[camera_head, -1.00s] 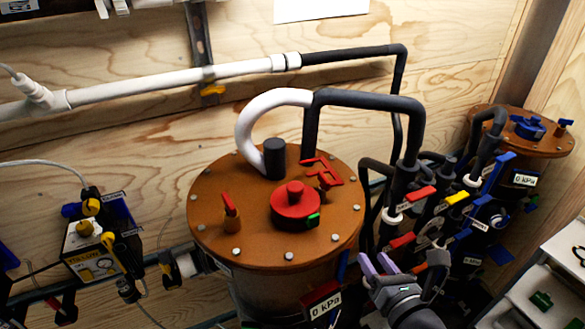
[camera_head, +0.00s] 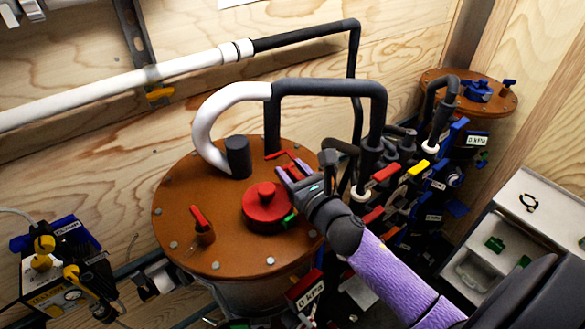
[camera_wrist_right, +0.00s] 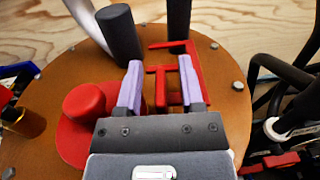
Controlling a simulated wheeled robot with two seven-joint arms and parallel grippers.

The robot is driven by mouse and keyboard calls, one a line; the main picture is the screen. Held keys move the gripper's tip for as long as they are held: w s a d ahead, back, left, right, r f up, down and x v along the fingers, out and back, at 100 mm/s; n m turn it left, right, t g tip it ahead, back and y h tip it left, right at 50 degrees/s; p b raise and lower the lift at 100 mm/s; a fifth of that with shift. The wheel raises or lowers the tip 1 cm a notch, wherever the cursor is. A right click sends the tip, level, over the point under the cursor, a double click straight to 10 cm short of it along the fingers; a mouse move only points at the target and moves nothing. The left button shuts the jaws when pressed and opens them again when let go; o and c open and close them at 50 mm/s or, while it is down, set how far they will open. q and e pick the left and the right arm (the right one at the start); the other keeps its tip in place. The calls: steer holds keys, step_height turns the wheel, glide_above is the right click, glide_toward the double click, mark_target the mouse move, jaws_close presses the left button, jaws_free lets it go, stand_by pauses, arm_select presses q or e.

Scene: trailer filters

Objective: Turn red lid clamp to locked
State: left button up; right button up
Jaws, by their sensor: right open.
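A round red knob (camera_head: 266,204) on a wide red base, with a green tab at its edge, sits on the brown lid (camera_head: 190,249) of the near tank. It also shows at the left of the wrist view (camera_wrist_right: 88,104). Behind it is a flat red forked handle (camera_head: 277,155). I cannot tell for sure which of the two is the clamp. My right gripper (camera_head: 289,171) is over the lid, beside the knob. In the wrist view its lilac fingers (camera_wrist_right: 159,82) are apart, with part of the red forked handle (camera_wrist_right: 171,45) between them. My left gripper is not in view.
A dark post (camera_head: 237,157) and a black pipe (camera_head: 325,87) stand close behind the gripper. A red lever on a brass fitting (camera_head: 203,232) is at the lid's left. Several coloured valves (camera_head: 418,168) crowd the right. A second tank lid (camera_head: 442,82) is farther back.

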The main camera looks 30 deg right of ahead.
steer(key=shift+w, duration=0.1)
jaws_close()
stand_by(1.3)
